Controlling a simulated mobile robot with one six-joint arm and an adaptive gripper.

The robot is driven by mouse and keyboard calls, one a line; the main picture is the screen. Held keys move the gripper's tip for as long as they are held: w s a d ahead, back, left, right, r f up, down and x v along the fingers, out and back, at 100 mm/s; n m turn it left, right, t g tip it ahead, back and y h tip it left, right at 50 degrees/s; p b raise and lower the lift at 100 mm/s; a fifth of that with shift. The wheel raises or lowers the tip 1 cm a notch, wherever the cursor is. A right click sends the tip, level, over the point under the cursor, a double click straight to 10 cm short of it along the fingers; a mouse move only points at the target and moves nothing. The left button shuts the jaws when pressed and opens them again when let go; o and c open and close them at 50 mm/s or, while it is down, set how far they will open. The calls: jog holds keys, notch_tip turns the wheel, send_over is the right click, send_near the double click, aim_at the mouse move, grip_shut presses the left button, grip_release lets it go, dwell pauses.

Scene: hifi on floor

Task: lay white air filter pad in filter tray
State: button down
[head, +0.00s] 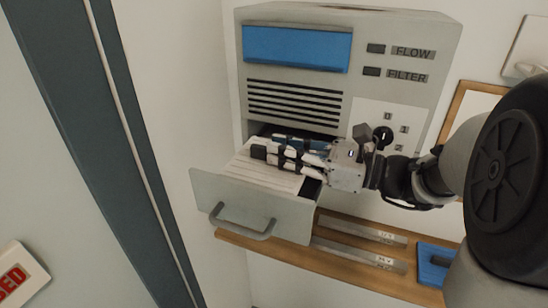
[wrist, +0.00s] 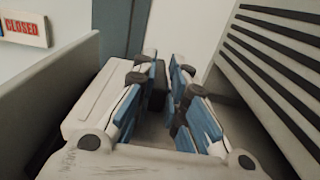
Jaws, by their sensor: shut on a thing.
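The white air filter pad (head: 245,172) has a ribbed top and lies within the outline of the pulled-out filter tray (head: 290,215), behind its grey front panel and handle. Whether the pad rests fully on the tray floor I cannot tell. My gripper (head: 268,148) reaches in from the right over the tray, its blue and black fingers at the pad's side nearest the machine. In the wrist view my gripper (wrist: 163,66) is shut on the pad (wrist: 95,100), which shows to the left of the fingers. The fingers hide part of the pad's edge.
The grey machine (head: 300,75) with a blue panel and vent slots stands close behind the tray. A wooden shelf (head: 340,270) with metal label strips runs below. A blue item (head: 432,265) sits at its right. A wall and dark post are at left.

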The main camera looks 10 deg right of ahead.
jog(key=shift+f, duration=1.75)
jog(key=shift+f, duration=0.1)
jog(key=c, duration=1.6)
grip_release()
jog(key=b+v, duration=0.1)
jog(key=v, duration=1.1)
